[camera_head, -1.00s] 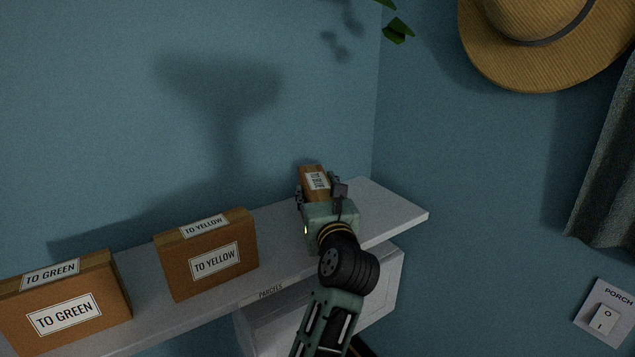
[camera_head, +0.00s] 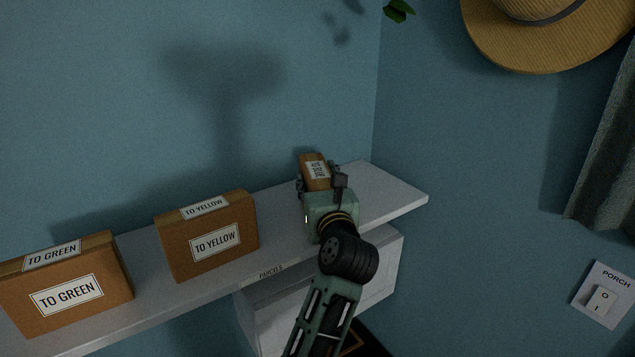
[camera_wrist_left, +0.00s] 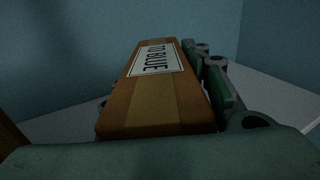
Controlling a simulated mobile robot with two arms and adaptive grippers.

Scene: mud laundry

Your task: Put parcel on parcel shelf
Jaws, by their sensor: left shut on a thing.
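The parcel in my left gripper is a brown box (camera_head: 314,168) with a white label on top. In the left wrist view the parcel (camera_wrist_left: 160,100) reads "TO BLUE". My left gripper (camera_head: 322,187) is shut on it, with a finger along each side. The parcel is over the right part of the white parcel shelf (camera_head: 390,208), whose front edge is marked "PARCELS". I cannot tell whether its underside touches the shelf. My right gripper is not in view.
A "TO YELLOW" box (camera_head: 207,238) and a "TO GREEN" box (camera_head: 66,288) stand on the shelf to the left. A white compartment (camera_head: 385,265) sits below the shelf. A straw hat (camera_head: 550,35), a dark cloth (camera_head: 605,170) and a "PORCH" switch (camera_head: 603,296) are on the right wall.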

